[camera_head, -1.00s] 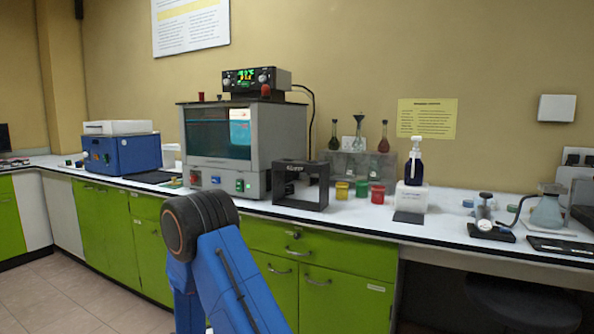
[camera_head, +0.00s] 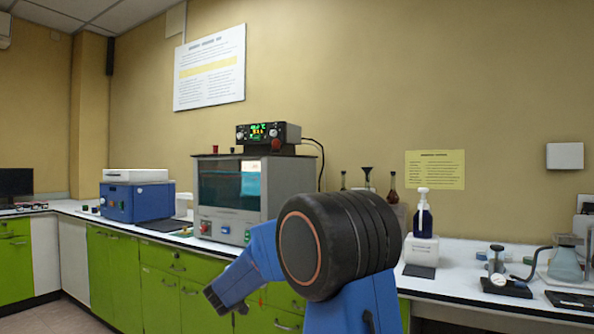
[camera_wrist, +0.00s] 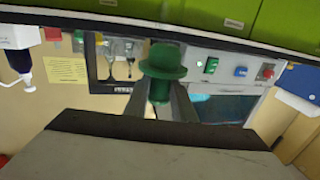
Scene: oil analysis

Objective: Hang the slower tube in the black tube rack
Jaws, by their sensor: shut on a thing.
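My gripper (camera_wrist: 160,98) shows in the wrist view, which looks upside down. Its fingers are shut on a green flanged piece (camera_wrist: 163,62), seemingly the cap of the tube; no clear tube body shows. The black tube rack (camera_wrist: 91,64), an open frame with a pale label, appears behind and to the left of the green piece, partly covered by it and a finger. They look apart, but the distance is hard to judge. In the head view my arm hides the rack, and my gripper cannot be made out.
A grey machine with a dark window (camera_head: 225,185) stands on the white bench. A blue device (camera_head: 135,201) is further left. A dispenser bottle (camera_head: 422,215) on a white box and a flask (camera_head: 565,264) are to the right. Green cabinets (camera_head: 165,280) run below the bench.

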